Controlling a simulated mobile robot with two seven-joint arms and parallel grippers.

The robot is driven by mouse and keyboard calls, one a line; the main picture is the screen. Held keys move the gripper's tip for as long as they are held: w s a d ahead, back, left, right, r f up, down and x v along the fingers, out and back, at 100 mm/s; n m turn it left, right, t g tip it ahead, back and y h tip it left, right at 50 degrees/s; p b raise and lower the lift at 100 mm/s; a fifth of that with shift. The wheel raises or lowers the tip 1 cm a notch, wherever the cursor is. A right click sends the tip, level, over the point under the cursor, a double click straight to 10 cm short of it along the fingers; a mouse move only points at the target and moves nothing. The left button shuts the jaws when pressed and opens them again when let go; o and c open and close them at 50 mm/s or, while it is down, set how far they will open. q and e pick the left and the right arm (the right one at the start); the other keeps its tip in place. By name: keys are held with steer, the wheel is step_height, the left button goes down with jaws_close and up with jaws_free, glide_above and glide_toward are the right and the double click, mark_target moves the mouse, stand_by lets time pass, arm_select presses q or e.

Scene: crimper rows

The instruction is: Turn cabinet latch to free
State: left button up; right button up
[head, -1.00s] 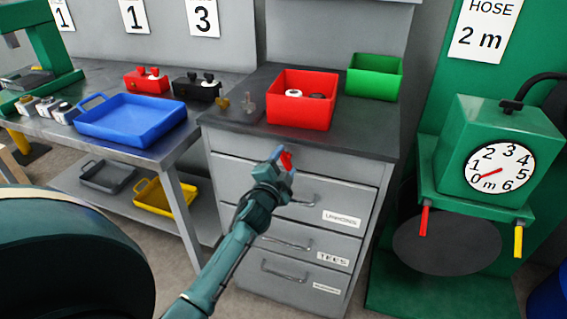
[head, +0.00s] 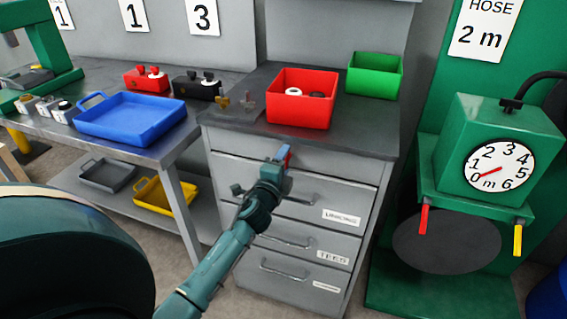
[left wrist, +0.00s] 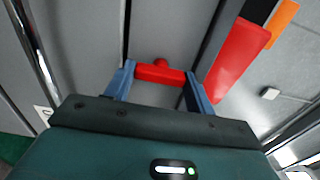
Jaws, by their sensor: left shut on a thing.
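The grey cabinet (head: 350,178) has several labelled drawers with bar handles. Its latch is a small red handle (left wrist: 160,73) near the top of the front, seen in the left wrist view. My left gripper (head: 284,154) is at the upper cabinet front in the head view and hides most of the latch there. In the left wrist view, its two blue fingers (left wrist: 158,82) are shut on the red handle, one at each end. The latch's base is mostly hidden by the handle. My right gripper is not in view.
A red bin (head: 302,112) and a green bin (head: 375,78) stand on the cabinet top. A workbench with a blue tray (head: 130,122) is at the left. A green hose machine (head: 505,125) with a dial is at the right. Floor shows between bench and cabinet.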

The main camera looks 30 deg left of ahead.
arm_select(q)
steer(key=o, duration=1)
steer(key=shift+s, duration=0.1)
steer(key=shift+b+v, duration=0.5)
steer(key=shift+v, duration=6.05)
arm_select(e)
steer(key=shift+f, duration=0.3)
arm_select(q)
steer(key=s+d+f+n+g+h+p, duration=0.1)
steer(key=s+d+f+n+g+h, duration=0.1)
steer(key=s+d+f+n, duration=0.1)
steer(key=s+d+f+n+g+h+p, duration=0.2)
steer(key=s+d+f+n+h, duration=0.1)
steer(key=d, duration=0.6)
steer(key=s+d+f+n+g+h+p, duration=0.2)
steer(key=s+d+f+n, duration=0.3)
steer(key=s, duration=0.3)
steer(key=shift+s+d+f+n+g+h, duration=0.2)
steer(key=shift+s+d+n+g+h, duration=0.15)
steer(key=shift+n, duration=0.35)
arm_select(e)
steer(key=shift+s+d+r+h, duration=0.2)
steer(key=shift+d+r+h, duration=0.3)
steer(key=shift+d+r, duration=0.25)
